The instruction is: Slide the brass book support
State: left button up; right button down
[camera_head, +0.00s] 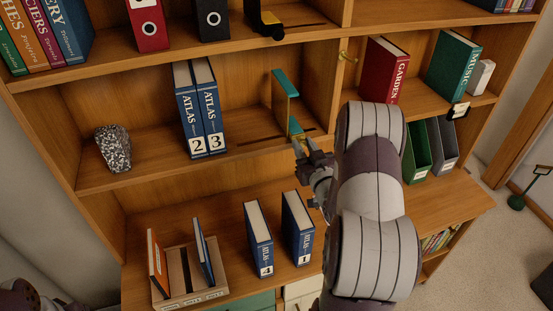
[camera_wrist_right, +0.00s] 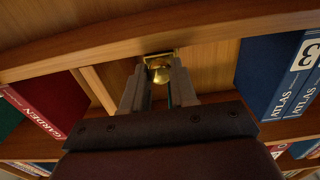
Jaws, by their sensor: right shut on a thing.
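My right gripper (camera_head: 300,146) is at the shelf's front edge, at the support's lower front. In the right wrist view, the gripper (camera_wrist_right: 159,78) is shut on the support's round brass knob (camera_wrist_right: 159,72). The arm hides part of the shelf to the right.
A speckled stone (camera_head: 113,149) sits at the shelf's left. ATLAS 4 (camera_head: 258,240) and ATLAS 1 (camera_head: 297,228) stand on the lower surface, near a wooden holder (camera_head: 190,298). The red GARDEN book (camera_head: 384,72) is in the right-hand compartment, beyond a divider.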

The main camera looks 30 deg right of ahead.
jog(key=d, duration=0.3)
jog(key=shift+s+d, duration=0.2)
jog(key=shift+s, duration=0.15)
jog(key=c, duration=0.9)
grip_release()
jog(key=shift+w, duration=0.1)
jog(key=b+v, duration=0.4)
jog(key=v, duration=0.8)
jog(key=shift+s, duration=0.35)
